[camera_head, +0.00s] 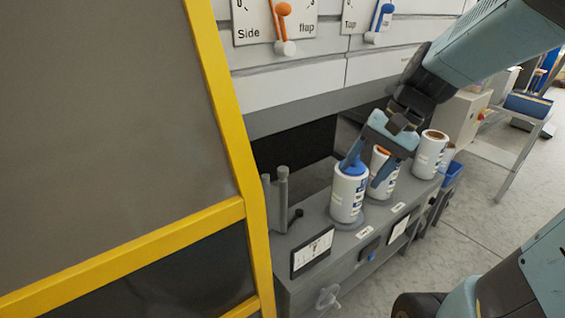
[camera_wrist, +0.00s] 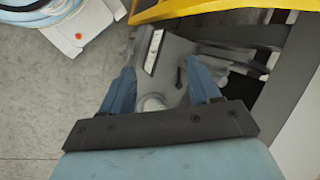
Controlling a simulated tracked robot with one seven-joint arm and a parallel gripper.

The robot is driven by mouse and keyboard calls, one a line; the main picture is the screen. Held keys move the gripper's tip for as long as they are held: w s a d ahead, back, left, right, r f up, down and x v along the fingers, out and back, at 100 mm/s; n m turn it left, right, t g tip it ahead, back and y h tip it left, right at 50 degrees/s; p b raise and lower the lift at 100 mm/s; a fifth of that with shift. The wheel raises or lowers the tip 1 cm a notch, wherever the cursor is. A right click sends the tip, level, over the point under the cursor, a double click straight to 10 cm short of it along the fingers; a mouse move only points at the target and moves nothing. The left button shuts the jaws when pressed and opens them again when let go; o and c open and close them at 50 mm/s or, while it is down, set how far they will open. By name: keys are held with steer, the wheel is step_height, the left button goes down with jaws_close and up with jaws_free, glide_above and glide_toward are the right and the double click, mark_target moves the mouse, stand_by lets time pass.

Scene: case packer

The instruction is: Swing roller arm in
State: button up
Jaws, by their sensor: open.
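The roller arm, as far as I can tell, is the grey part with upright rollers (camera_head: 283,190) at the left end of the grey bench in the head view. A small dark handle (camera_head: 297,214) sticks out beside its base. My gripper (camera_head: 368,166) is open, pointing down above the bench, to the right of the rollers and well apart from them. In the head view its fingers overlap the blue-topped and orange-topped rolls; I cannot tell if they touch. In the wrist view my gripper (camera_wrist: 163,88) has nothing clearly held. A dark handle (camera_wrist: 180,72) shows beyond the fingers.
A blue-topped roll (camera_head: 347,197), an orange-topped roll (camera_head: 379,163) and a brown-topped roll (camera_head: 430,155) stand along the bench (camera_head: 320,222). A yellow frame (camera_head: 225,95) bounds the left. Orange (camera_head: 284,22) and blue (camera_head: 382,18) levers are above.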

steer(key=w+a+f+m+g+y, duration=0.2)
steer(key=w+a+f+m+y, duration=0.1)
steer(key=w+f+m+y, duration=0.15)
steer(key=m+t+y, duration=0.6)
steer(key=m+y, duration=0.2)
steer(key=m, duration=0.3)
glide_toward(283, 168)
steer(key=shift+m, duration=0.25)
steer(key=x, duration=0.6)
steer(key=f+x, duration=0.1)
steer(key=x, duration=0.3)
jaws_close()
